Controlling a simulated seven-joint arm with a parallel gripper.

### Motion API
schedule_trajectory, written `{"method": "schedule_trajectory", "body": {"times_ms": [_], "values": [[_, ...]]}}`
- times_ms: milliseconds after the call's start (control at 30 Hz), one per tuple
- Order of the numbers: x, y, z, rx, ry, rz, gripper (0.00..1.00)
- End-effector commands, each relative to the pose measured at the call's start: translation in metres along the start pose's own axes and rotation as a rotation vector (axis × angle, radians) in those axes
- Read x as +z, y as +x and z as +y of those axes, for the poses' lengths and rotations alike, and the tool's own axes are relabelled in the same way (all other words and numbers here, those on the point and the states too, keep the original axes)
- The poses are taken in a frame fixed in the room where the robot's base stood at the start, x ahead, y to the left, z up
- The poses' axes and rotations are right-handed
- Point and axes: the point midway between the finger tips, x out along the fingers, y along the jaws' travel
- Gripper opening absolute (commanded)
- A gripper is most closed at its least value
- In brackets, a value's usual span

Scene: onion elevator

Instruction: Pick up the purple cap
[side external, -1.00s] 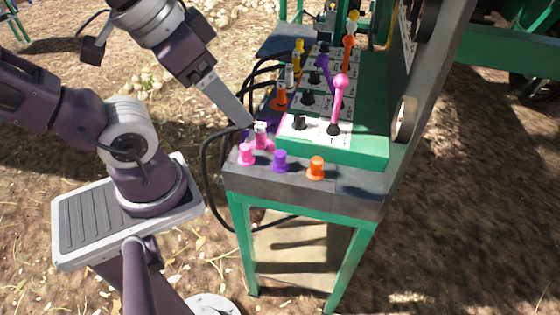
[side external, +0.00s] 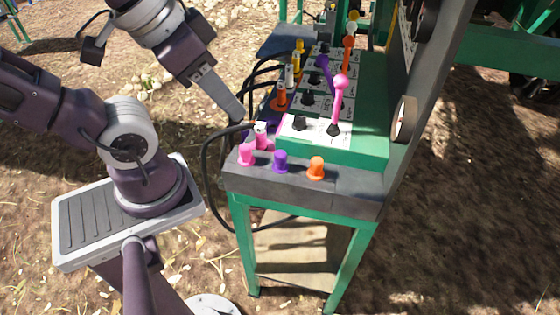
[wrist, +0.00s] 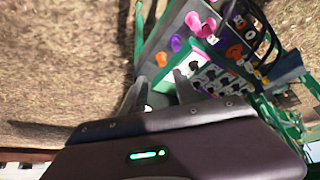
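The purple cap (side external: 280,161) stands upright on the grey front ledge, between a pink cap (side external: 246,154) and an orange cap (side external: 316,167). In the wrist view the purple cap (wrist: 176,43) lies beyond my fingertips, untouched. My gripper (side external: 240,116) hangs above and behind the ledge's left end, up and left of the purple cap. In the wrist view the gripper (wrist: 160,77) has its two fingers apart with nothing held between them. The orange cap (wrist: 160,58) shows just past the fingertips.
A green panel (side external: 350,155) with knobs and upright pink, purple and orange levers stands behind the caps. A pink-and-white fitting (side external: 262,134) and black cables (side external: 212,150) are close to my gripper. A grey post with a round dial (side external: 404,119) rises at right.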

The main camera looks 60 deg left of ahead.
Motion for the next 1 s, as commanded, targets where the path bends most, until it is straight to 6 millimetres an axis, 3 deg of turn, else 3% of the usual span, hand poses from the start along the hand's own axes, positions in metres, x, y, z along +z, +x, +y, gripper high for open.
{"method": "schedule_trajectory", "body": {"times_ms": [167,233,333,400,600,767,1000], "values": [[-0.002,0.002,-0.001,-0.009,0.015,-0.009,0.36],[-0.009,0.014,-0.007,-0.046,0.088,-0.054,0.36],[-0.027,0.050,-0.025,-0.101,0.319,-0.191,0.36],[-0.036,0.085,-0.040,-0.084,0.523,-0.302,0.36],[-0.034,0.175,-0.062,0.153,0.986,-0.449,0.36],[-0.028,0.207,-0.062,0.278,1.137,-0.435,0.36],[-0.014,0.237,-0.060,0.296,1.160,-0.434,0.36]]}}
